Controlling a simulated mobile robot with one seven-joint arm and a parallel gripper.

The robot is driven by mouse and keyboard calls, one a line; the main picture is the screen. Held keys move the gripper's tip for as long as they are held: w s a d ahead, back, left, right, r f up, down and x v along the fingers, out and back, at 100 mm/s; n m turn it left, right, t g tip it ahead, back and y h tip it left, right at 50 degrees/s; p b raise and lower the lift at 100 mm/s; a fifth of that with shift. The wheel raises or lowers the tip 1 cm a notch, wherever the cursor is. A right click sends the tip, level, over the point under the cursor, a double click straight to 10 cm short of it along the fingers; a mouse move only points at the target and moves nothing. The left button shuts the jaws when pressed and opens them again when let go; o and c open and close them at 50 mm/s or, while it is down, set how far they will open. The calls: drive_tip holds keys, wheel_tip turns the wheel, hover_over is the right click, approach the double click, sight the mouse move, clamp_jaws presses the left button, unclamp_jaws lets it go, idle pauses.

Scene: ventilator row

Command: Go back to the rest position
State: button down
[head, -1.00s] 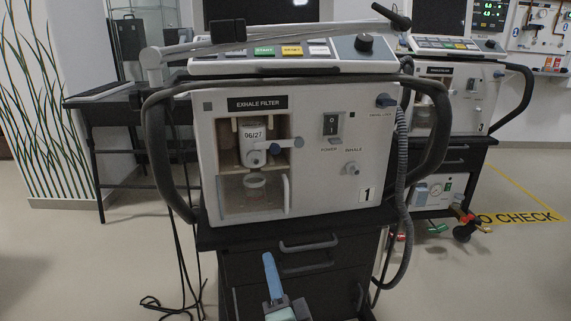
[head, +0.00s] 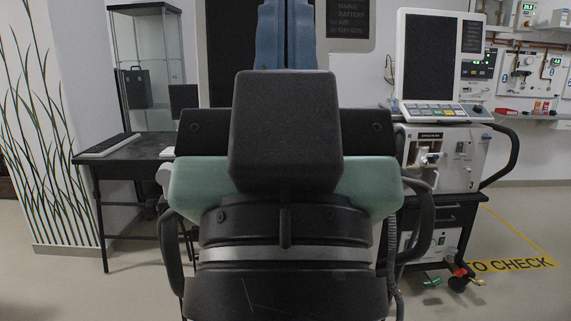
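My gripper (head: 286,35) is raised upright close in front of the head camera, seen from its back. Its blue fingers point up and run out of the top of the picture, so their tips are hidden. They look close together, but I cannot tell whether they are open or shut. My dark and green wrist parts fill the middle of the picture.
A second ventilator (head: 462,158) with a tall screen (head: 430,58) stands on a cart at the right. A black desk (head: 125,148) and a glass cabinet (head: 147,60) are at the left. Yellow floor marking (head: 510,265) lies at the right, with open floor around it.

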wheel_tip(320, 180, up, 29)
drive_tip(key=p, duration=2.6)
drive_tip(key=shift+f, duration=0.15)
